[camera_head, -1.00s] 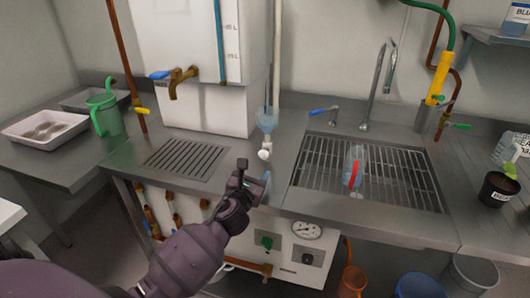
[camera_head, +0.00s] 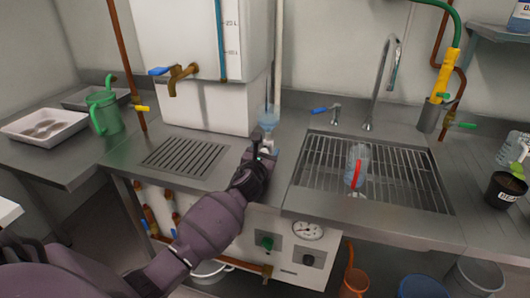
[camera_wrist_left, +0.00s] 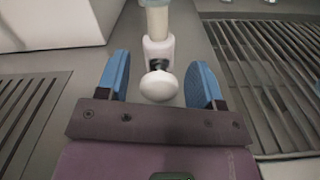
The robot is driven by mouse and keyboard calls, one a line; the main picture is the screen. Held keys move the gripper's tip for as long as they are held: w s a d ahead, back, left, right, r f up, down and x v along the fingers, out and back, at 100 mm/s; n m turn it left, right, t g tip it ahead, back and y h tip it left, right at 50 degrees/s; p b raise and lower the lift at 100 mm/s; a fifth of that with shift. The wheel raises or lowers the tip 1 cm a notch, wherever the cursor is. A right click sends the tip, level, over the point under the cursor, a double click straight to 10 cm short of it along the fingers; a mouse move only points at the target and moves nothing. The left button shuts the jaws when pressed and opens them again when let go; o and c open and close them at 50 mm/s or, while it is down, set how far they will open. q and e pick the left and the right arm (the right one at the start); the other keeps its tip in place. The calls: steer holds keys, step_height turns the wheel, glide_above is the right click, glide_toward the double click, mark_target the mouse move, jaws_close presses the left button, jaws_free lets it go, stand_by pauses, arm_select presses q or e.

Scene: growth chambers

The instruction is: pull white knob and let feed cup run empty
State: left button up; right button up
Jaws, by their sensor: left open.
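The white knob (camera_wrist_left: 158,86) is round and sits on the front of a white valve body below the feed cup. In the left wrist view it lies between the blue finger pads of my open left gripper (camera_wrist_left: 160,84), with a gap on each side. In the head view my left gripper (camera_head: 262,147) is at the valve and covers most of the knob. The feed cup (camera_head: 268,116) is a translucent blue cup above the valve, beside a pale vertical pipe. Its fill level is too small to tell. My right gripper is not in view.
A white tank with a brass tap (camera_head: 180,78) stands left of the cup. A sink grate (camera_head: 415,178) with a clear bottle (camera_head: 357,163) lies to the right. A slotted drain (camera_head: 184,157) is at left. A green watering can (camera_head: 104,112) stands farther left.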

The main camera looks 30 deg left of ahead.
arm_select(q)
jaws_close()
steer(key=shift+s+d+r+p, duration=0.15)
steer(key=shift+s+p, duration=0.3)
steer(key=shift+s, duration=0.1)
steer(key=shift+s+d, duration=0.1)
steer(key=shift+s, duration=0.4)
steer(key=shift+f, duration=0.25)
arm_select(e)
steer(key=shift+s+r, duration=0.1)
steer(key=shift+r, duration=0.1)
arm_select(q)
steer(key=shift+c, duration=1.8)
jaws_free()
steer(key=o, duration=0.4)
steer(key=shift+r, duration=0.1)
steer(key=shift+c, duration=0.2)
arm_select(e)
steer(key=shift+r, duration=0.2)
